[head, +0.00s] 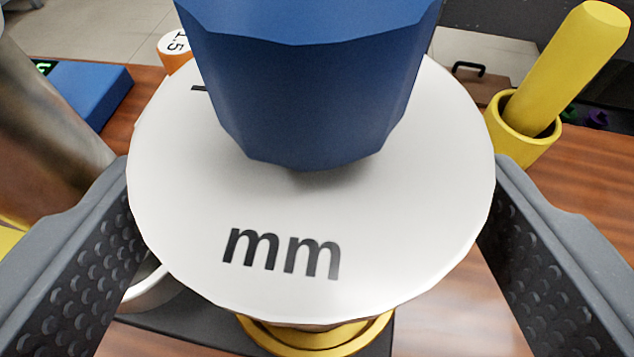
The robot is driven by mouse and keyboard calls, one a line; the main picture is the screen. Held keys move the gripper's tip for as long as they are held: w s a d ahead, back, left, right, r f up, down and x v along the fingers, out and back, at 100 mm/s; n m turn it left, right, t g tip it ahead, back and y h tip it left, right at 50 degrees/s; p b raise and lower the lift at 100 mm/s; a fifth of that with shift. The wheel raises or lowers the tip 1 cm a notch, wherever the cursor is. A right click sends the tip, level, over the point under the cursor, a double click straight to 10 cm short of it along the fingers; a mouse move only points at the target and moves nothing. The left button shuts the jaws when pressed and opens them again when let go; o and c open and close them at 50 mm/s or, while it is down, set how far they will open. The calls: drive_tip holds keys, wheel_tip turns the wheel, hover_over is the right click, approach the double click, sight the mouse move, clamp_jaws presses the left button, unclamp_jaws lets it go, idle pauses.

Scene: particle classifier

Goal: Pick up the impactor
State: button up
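A large round white disc (300,215) marked "mm" fills the middle of the head view, between my gripper's fingers. A dark blue faceted body (315,80) covers its upper middle and hides most of the marking. I cannot tell whether disc or blue body is part of the impactor. My gripper (312,165) is open, with a grey dimpled finger at either side of the disc. The fingertips appear at the disc's left and right edges; contact is unclear. A gold ring (320,340) shows below the disc.
A yellow cup (522,140) with a yellow rod (570,65) leaning in it stands at the right. A blue device (90,90) and a metallic cylinder (45,130) are at the left. An orange piece (175,50) marked "1.5" stands behind. Brown tabletop (570,200) shows clear at right.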

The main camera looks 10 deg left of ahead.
drive_tip(key=shift+x, duration=1.2)
drive_tip(key=shift+s, duration=0.1)
drive_tip(key=shift+c, duration=0.3)
drive_tip(key=c, duration=1.4)
drive_tip(key=shift+c, duration=0.2)
